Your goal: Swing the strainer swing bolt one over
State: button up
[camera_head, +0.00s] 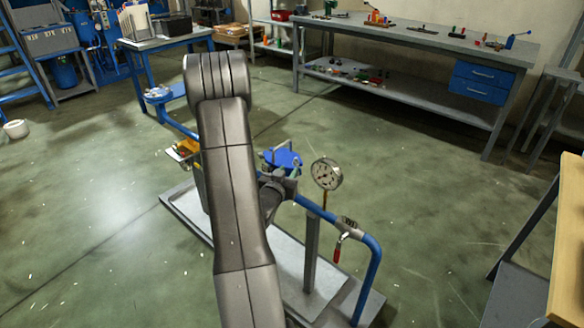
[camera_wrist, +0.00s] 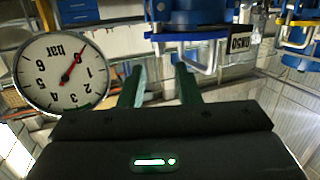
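In the wrist view, which looks upside down, a blue fitting (camera_wrist: 190,19) fills the top middle. A pale metal U-shaped loop (camera_wrist: 187,38) hangs from it in the picture; I cannot tell surely whether this is the strainer's swing bolt. My gripper (camera_wrist: 157,74) shows two green fingers spread apart with nothing between them. Their tips are just below the loop in the picture, and I cannot tell whether they touch it. In the head view a round blue lid (camera_head: 284,158) shows just right of my arm, perhaps the strainer's; my arm hides much around it.
A pressure gauge (camera_head: 326,174) stands close by and looms left in the wrist view (camera_wrist: 65,72). A blue pipe (camera_head: 366,243) with a red-handled valve (camera_head: 338,250) runs over the pale skid (camera_head: 190,212). A workbench (camera_head: 440,45) stands at the back.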

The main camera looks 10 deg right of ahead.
aim_at(296, 161)
jog(key=f+v, duration=0.1)
jog(key=v, duration=0.6)
jog(key=shift+r+b, duration=0.3)
jog(key=shift+r, duration=0.2)
jog(key=p+x, duration=0.1)
jog(key=x, duration=1.2)
jog(key=shift+w+d+p, duration=0.25)
jog(key=shift+p, duration=0.05)
jog(key=shift+d+f, duration=0.1)
jog(key=shift+f, duration=0.1)
jog(key=shift+s+m, duration=0.2)
jog(key=shift+m, duration=0.2)
jog(key=shift+w+r, duration=0.1)
